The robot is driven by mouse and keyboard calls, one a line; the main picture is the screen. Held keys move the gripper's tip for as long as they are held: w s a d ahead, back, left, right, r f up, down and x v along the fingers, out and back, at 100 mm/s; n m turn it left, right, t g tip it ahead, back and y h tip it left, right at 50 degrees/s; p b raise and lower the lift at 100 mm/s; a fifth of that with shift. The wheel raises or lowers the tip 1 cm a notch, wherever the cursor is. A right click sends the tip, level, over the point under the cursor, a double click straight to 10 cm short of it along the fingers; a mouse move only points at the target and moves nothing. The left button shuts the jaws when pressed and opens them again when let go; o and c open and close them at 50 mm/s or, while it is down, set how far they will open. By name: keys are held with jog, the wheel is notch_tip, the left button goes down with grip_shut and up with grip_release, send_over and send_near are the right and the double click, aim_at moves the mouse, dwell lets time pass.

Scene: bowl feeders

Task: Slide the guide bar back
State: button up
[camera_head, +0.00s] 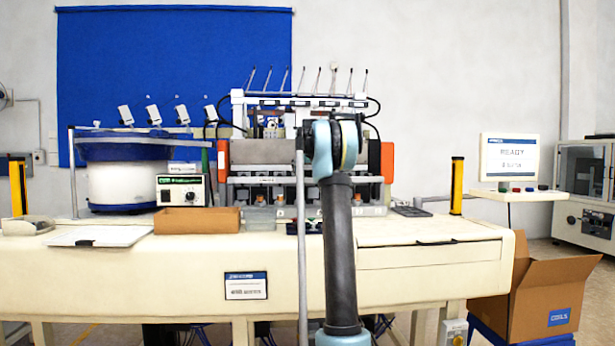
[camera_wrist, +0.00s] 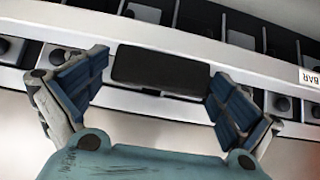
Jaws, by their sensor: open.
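The guide bar (camera_wrist: 262,73) is a long pale strip crossing the wrist view at a slant, with a label ending in "BAR" at the right edge. A black block-shaped handle (camera_wrist: 160,66) sits on its near side. My gripper (camera_wrist: 160,74) is open, with one blue-padded finger left of the handle and the other right of it. A small space shows between the handle's ends and the pads, so I see no grip. In the head view my arm covers the gripper and the handle in front of the machine (camera_head: 250,158).
Dark round knobs and slots line both sides of the bar. In the head view a bowl feeder (camera_head: 112,185), a control box (camera_head: 182,190) and a brown tray (camera_head: 197,220) stand left of my arm. The bench (camera_head: 400,232) is mostly clear to the right, before a yellow post (camera_head: 457,186).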

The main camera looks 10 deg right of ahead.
jog(key=shift+s+r, duration=0.1)
jog(key=shift+s, duration=0.05)
jog(key=d+v, duration=0.1)
jog(key=v, duration=1)
jog(key=shift+s+a+r, duration=0.2)
jog(key=shift+a+r, duration=0.1)
jog(key=shift+a, duration=0.2)
